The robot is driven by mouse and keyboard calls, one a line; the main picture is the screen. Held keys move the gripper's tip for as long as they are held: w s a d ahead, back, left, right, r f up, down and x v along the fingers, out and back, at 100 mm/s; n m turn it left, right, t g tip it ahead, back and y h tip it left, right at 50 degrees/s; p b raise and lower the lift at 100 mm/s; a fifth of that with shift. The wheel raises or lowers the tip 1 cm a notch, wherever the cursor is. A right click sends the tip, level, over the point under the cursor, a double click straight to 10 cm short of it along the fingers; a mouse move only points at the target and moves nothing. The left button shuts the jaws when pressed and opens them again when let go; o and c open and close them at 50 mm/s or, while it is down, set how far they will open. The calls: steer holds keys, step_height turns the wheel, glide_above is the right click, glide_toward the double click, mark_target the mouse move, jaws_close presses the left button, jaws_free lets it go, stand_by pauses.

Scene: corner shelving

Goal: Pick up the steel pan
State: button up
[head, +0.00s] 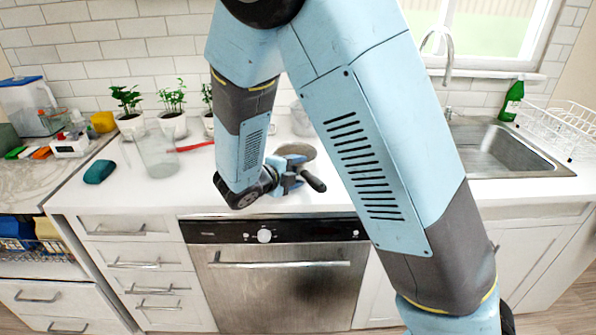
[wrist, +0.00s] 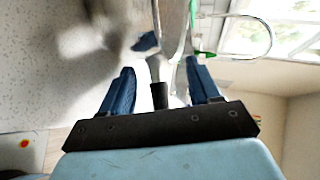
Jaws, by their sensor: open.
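The steel pan (head: 297,150) lies on the white counter near the front edge, above the dishwasher. Its dark handle (head: 314,181) points toward the front right. My gripper (head: 289,180) is low over the counter at the handle, and my arm hides part of the surroundings. In the wrist view my gripper (wrist: 160,78) is open, with one blue finger on each side of a dark-ended handle (wrist: 159,94). I cannot tell whether either finger touches the handle. The pan's body is hard to make out in the wrist view.
A clear pitcher (head: 157,152), a red utensil (head: 195,145) and a teal item (head: 98,171) are on the counter to the left. Potted plants (head: 173,122) stand along the wall. The sink (head: 500,155), green bottle (head: 512,100) and dish rack (head: 560,125) are at right.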

steer(key=shift+w+d+f, duration=0.1)
steer(key=shift+w+d, duration=0.1)
jaws_close()
stand_by(0.5)
